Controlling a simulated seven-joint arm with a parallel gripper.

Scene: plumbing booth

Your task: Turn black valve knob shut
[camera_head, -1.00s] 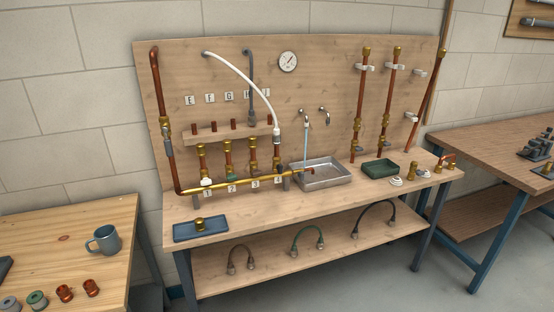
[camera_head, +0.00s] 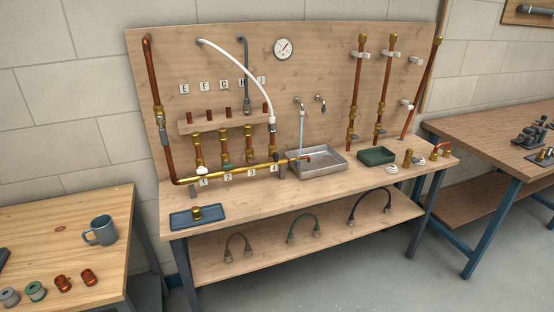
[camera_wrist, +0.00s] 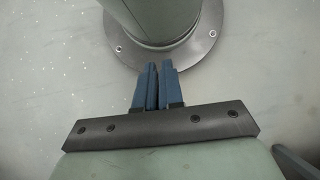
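A brass manifold pipe (camera_head: 235,174) runs low along the wooden panel, with several upright brass valves above number tags 1 to 4. A small dark knob (camera_head: 276,158) sits at the rightmost valve, by tag 4; it looks black, but its turn position is too small to tell. A white knob (camera_head: 202,170) and a green knob (camera_head: 227,166) sit at the valves to its left. My gripper (camera_wrist: 158,68) shows only in the wrist view. Its two blue fingers are together and empty, over pale floor and a round metal base plate, away from the valves.
A pale blue stream (camera_head: 301,130) runs from a wall tap into a metal tray (camera_head: 318,165). A white hose (camera_head: 238,66) arches above the valves. A blue tray (camera_head: 198,216) lies at the bench's front left. A mug (camera_head: 102,230) stands on the left table.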

